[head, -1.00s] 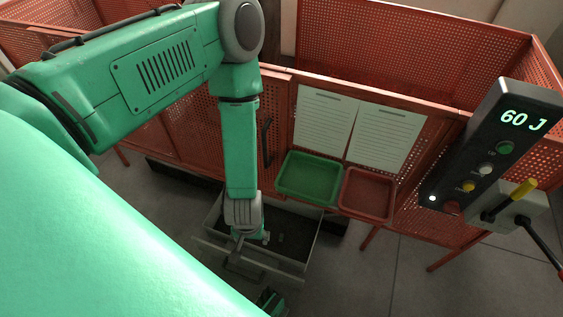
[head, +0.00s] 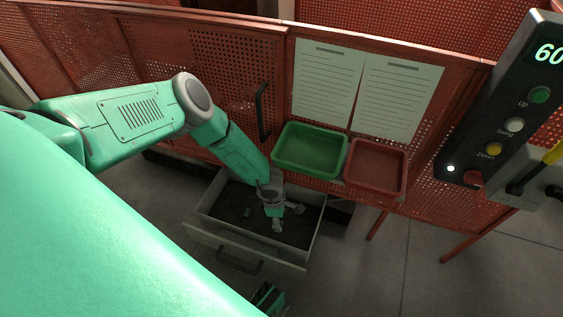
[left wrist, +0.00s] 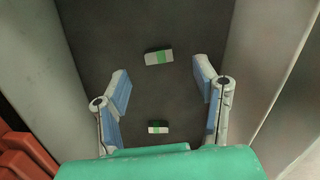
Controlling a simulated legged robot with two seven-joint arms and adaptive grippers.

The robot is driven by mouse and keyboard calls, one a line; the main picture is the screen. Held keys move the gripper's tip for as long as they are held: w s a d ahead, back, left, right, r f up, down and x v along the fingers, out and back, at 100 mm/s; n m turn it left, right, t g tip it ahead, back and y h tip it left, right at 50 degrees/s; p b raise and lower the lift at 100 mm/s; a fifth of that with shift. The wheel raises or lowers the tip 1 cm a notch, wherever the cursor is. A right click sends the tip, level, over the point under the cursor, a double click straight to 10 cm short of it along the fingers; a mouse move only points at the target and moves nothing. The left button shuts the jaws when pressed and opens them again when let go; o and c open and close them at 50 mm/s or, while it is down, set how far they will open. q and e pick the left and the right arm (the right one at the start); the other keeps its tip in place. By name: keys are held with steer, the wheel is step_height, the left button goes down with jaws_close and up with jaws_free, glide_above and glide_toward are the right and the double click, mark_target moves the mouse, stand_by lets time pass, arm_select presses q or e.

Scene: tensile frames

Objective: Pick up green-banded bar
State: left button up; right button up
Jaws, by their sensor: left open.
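Two short pale bars with green bands lie on the dark floor of the open drawer (head: 240,250). In the left wrist view the farther bar (left wrist: 158,57) is just past the fingertips, and the nearer bar (left wrist: 158,128) lies closer to the palm. My left gripper (left wrist: 162,78) is open and empty, its blue-padded fingers spread to either side above them. In the head view my left gripper (head: 287,217) reaches down into the drawer. A small grey piece (head: 247,212) shows left of it there; its band cannot be made out.
The drawer's grey walls stand close around the gripper. A green tray (head: 309,150) and a red tray (head: 376,167) hang above the drawer's right side. Red perforated panels stand behind, and a control box (head: 505,110) is at the right.

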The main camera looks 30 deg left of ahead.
mark_target(281, 224)
arm_select(q)
step_height(281, 224, down, 4)
steer(key=shift+w+f+b, duration=0.15)
steer(key=shift+f+b, duration=0.1)
steer(key=shift+b, duration=0.95)
steer(key=shift+a+f, duration=0.1)
steer(key=shift+f, duration=0.35)
steer(key=shift+r, duration=0.1)
steer(key=shift+d, duration=0.2)
steer(key=c, duration=1.2)
steer(key=shift+c, duration=0.2)
steer(key=shift+a, duration=0.15)
